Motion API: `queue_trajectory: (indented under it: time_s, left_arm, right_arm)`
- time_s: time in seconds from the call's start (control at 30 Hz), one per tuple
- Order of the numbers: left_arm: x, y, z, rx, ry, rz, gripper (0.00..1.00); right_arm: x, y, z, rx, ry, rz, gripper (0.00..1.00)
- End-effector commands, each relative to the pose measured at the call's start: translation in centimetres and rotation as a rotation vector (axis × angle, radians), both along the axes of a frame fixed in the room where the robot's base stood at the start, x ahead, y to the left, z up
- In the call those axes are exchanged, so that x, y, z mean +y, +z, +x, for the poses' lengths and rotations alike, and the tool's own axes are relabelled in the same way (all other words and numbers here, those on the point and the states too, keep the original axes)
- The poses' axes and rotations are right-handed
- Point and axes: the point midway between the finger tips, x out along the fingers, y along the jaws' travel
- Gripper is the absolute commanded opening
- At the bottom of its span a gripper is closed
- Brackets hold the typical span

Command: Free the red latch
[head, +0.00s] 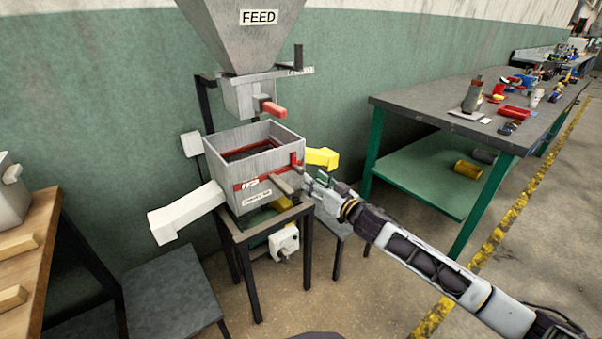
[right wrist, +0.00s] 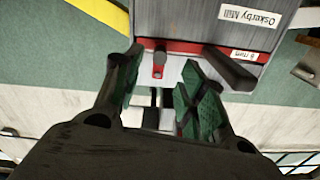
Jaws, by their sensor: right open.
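A grey metal mill box (head: 240,160) with a red band stands on a dark stand under the feed hopper. A small latch (right wrist: 159,60) with a red tip and grey body sits on the red band in the right wrist view. A red upright piece (head: 297,159) shows near the box's right corner in the head view; I cannot tell if it is the same part. My right gripper (head: 312,184) is at that corner. Its green-padded fingers (right wrist: 162,88) are open, on either side of the latch, with a gap between. My left gripper is not in view.
A grey bar handle (right wrist: 230,68) juts from the box close beside one finger. A yellow chute (head: 322,157) and a white chute (head: 187,213) extend from the sides. A red knob (head: 273,108) hangs below the hopper (head: 240,40). A workbench (head: 450,105) stands right.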

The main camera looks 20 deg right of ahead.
Motion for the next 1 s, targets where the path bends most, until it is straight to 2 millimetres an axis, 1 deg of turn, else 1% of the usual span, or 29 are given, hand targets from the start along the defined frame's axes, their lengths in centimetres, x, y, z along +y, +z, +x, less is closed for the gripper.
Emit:
queue_trajectory:
  time_s: [0.17, 0.53, 0.77, 1.0]
  left_arm:
    - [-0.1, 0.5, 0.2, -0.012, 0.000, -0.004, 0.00]
    - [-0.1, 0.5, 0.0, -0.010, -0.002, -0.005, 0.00]
    - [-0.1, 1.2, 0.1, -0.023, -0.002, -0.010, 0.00]
    - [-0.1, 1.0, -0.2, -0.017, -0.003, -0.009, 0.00]
  right_arm:
    - [0.3, 0.0, 1.0, 0.000, -0.001, 0.000, 0.41]
    - [1.0, 0.0, 2.9, 0.000, -0.001, -0.001, 0.41]
    - [1.4, 0.0, 4.1, 0.000, -0.001, -0.001, 0.41]
    - [1.9, 0.0, 5.4, -0.001, -0.001, 0.000, 0.41]
